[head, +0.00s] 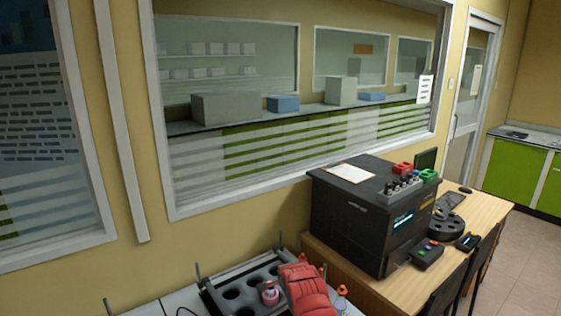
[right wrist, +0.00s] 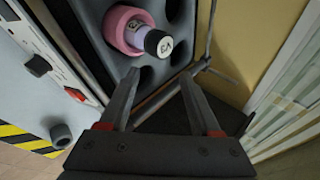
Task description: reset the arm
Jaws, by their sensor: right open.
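My right gripper (right wrist: 160,82) is open and empty in the right wrist view, its two dark fingers apart. Beyond the fingertips, a small bottle with a black marked cap (right wrist: 158,43) sits in a pink ring in the dark holder (right wrist: 181,20). In the head view, my red right arm (head: 303,287) comes up at the bottom, beside the holder (head: 222,298) with round holes. The pink-ringed bottle (head: 270,294) shows just left of the arm, and another small bottle (head: 341,300) just right of it. My left gripper is not in view.
A large black analyser (head: 350,225) stands on the wooden table (head: 481,212), with small bottles and red and green racks on top. Chairs (head: 476,265) stand at the table's front. Thin posts rise around the holder. A windowed wall runs behind.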

